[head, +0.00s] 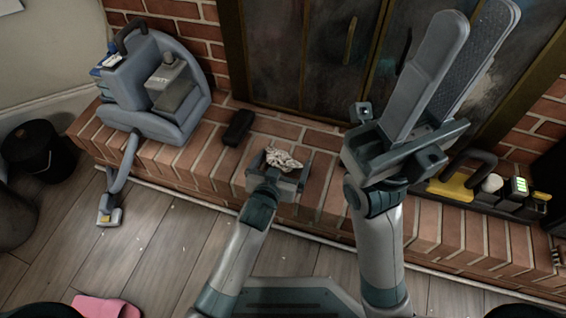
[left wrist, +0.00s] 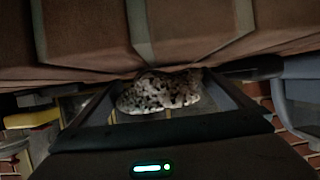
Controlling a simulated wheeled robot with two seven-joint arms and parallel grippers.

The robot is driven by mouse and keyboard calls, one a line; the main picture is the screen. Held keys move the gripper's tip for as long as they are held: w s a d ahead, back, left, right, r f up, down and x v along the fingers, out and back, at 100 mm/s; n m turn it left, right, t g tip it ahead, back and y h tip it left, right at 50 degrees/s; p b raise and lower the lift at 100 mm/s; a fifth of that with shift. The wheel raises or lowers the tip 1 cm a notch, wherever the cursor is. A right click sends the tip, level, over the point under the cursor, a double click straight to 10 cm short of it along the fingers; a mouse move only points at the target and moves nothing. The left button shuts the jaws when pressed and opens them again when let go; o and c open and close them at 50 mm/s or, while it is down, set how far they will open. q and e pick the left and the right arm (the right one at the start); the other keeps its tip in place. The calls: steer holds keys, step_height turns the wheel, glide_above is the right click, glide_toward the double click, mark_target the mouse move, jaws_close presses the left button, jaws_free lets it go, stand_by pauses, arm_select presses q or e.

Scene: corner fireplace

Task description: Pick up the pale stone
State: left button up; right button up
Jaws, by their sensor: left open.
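The pale stone (head: 284,159), whitish with dark speckles, lies on the brick hearth in the middle of the head view. My left gripper (head: 281,162) is open, low over the hearth, with one finger on each side of the stone.
A grey-blue vacuum-like machine (head: 160,85) stands on the hearth at left, its hose reaching the floor. A black block (head: 238,127) lies left of the stone. Fireplace doors (head: 310,50) rise behind. A yellow and black tool (head: 460,180) sits at right.

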stand_by(0.3)
arm_select(q)
steer(key=shift+r, duration=0.1)
steer(key=c, duration=1.1)
steer(key=shift+r, duration=0.1)
